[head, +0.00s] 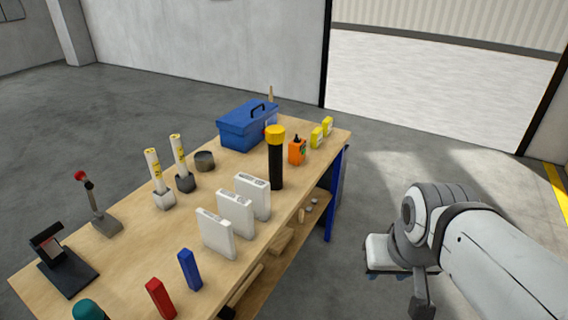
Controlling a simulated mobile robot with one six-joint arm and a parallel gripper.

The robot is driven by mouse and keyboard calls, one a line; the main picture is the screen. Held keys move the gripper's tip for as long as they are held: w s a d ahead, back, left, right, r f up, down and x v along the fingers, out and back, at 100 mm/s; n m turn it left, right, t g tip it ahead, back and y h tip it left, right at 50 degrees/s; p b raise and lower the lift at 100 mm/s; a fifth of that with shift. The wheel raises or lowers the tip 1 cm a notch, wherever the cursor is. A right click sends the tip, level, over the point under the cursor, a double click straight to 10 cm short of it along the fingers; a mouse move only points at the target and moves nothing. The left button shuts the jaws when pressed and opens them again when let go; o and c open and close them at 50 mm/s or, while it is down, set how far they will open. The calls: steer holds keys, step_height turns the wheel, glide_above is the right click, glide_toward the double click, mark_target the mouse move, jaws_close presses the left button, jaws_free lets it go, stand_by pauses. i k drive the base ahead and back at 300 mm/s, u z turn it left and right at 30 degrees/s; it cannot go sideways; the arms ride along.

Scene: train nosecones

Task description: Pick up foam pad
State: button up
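No object is plainly marked as the foam pad. Two small yellow blocks (317,137) stand at the far right end of the wooden workbench (130,262) and may be foam, but I cannot tell. Several white upright slabs (216,234) stand near the bench's right edge. My gripper (387,274) is at the right of the head view, off the bench and over the floor. Its fingers are mostly hidden behind the wrist, so its opening is unclear. It is apart from everything on the bench.
Red (160,299) and blue (189,270) blocks stand near the front edge. White tubes (158,172) stand at left. Floor right of the bench is clear.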

mark_target(253, 188)
steer(key=z, duration=0.1)
steer(key=i, duration=1.4)
steer(key=u, duration=0.65)
